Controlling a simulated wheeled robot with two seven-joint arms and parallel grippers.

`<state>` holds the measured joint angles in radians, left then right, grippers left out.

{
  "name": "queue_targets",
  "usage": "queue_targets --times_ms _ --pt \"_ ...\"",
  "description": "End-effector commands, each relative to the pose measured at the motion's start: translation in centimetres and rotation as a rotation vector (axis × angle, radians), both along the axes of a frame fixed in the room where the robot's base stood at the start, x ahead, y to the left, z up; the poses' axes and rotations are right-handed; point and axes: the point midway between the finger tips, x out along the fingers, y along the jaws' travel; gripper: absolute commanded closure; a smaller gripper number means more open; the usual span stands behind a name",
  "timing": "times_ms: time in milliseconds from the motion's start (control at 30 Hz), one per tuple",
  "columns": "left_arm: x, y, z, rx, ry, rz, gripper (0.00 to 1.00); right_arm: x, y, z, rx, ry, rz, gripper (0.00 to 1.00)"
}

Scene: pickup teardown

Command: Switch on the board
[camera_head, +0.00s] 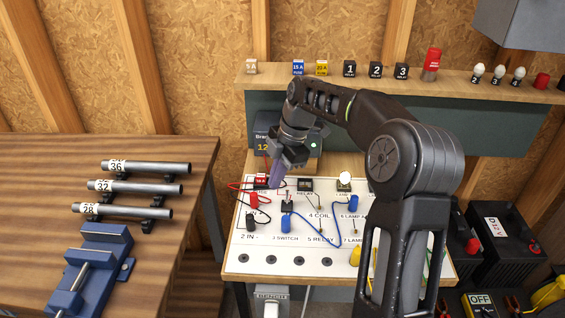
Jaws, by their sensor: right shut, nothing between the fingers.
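The white board (245,263) lies on the bench in the middle, printed with labels such as 2 IN -, 3 SWITCH, 4 COIL, 5 RELAY and 7 LAMP. A small dark switch (288,204) stands above the 3 SWITCH label, with a blue plug (286,224) just below it. A red fuse (261,180) sits near the board's back left. My right gripper (275,180) points down over the back left of the board, fingers shut and empty, beside the fuse and behind the switch. Whether its tips touch anything is unclear. My left gripper is out of view.
Red, black and blue leads (320,237) cross the board. A lit power unit (264,136) stands behind, partly hidden by my arm. A shelf (400,84) holds fuses, relays and bulbs. A blue vise (98,262) and metal tubes are on the left table.

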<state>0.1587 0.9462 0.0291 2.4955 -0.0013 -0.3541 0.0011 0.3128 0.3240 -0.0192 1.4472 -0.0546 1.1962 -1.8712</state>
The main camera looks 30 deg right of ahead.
Motion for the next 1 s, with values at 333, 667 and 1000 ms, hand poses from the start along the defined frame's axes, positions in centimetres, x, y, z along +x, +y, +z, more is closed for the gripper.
queue_targets --times_ms 333,667,1000 --pt "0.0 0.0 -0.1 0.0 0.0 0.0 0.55 1.2 -2.5 3.7 0.001 0.0 0.001 1.0" --pt "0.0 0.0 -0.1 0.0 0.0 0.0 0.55 1.2 -2.7 4.0 0.001 0.0 0.001 1.0" --pt "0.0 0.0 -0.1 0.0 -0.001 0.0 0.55 1.2 -2.7 3.9 0.0 0.0 0.001 1.0"
